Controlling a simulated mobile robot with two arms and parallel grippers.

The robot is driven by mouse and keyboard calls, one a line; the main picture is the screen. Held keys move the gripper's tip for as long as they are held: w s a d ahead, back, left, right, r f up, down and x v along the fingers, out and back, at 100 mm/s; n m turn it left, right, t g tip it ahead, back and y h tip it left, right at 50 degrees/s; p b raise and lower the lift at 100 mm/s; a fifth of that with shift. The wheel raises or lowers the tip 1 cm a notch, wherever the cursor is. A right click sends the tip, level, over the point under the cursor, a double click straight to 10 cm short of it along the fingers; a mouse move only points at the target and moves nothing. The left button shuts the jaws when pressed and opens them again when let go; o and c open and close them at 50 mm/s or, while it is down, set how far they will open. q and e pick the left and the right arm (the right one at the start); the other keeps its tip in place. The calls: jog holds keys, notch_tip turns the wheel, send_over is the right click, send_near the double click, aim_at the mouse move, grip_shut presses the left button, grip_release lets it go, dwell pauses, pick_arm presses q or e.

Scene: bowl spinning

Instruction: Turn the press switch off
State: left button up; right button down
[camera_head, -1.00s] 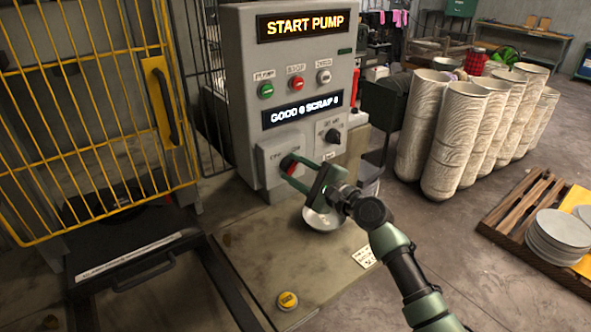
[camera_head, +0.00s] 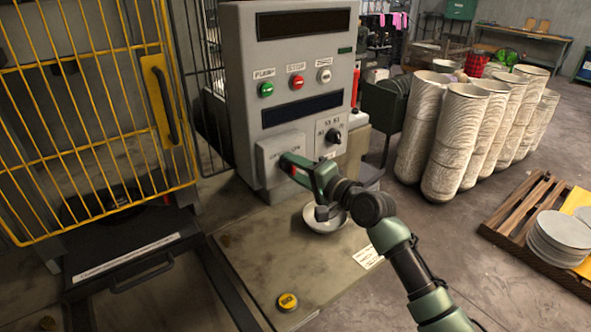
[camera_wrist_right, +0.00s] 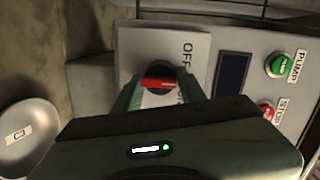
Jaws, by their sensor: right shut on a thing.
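The press switch is a red handle (camera_wrist_right: 158,82) on a dark round base, on a grey plate (camera_head: 281,147) on the front of the control cabinet. In the wrist view its bar lies level, beside the OFF and ON lettering. My right gripper (camera_head: 290,163) is at the plate and shut on the handle, with a finger on either side of it in the wrist view (camera_wrist_right: 156,92). In the head view the gripper hides most of the handle. Both cabinet displays, the upper one (camera_head: 303,24) and the lower one (camera_head: 303,110), are dark. My left gripper is out of view.
A metal bowl (camera_head: 325,217) sits on the bench (camera_head: 243,236) under my right gripper. A yellow button (camera_head: 288,301) is near the bench's front. Pump, stop and third buttons (camera_head: 297,82) are above the plate. A yellow cage door (camera_head: 90,110) stands left; tall bowl stacks (camera_head: 455,140) stand right.

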jog(key=shift+s+a+r+n+t+h, duration=0.1)
jog(key=shift+n+h, duration=0.15)
jog(key=shift+n, duration=1)
jog(key=shift+w+d+n+t+h, duration=0.1)
jog(key=shift+n+h, duration=0.1)
jog(key=shift+n, duration=1)
jog(key=shift+s+a+r+n+t+h, duration=0.1)
jog(key=shift+n+h, duration=0.15)
jog(key=shift+n, duration=1)
jog(key=shift+f, duration=0.1)
jog(key=c, duration=0.9)
grip_release()
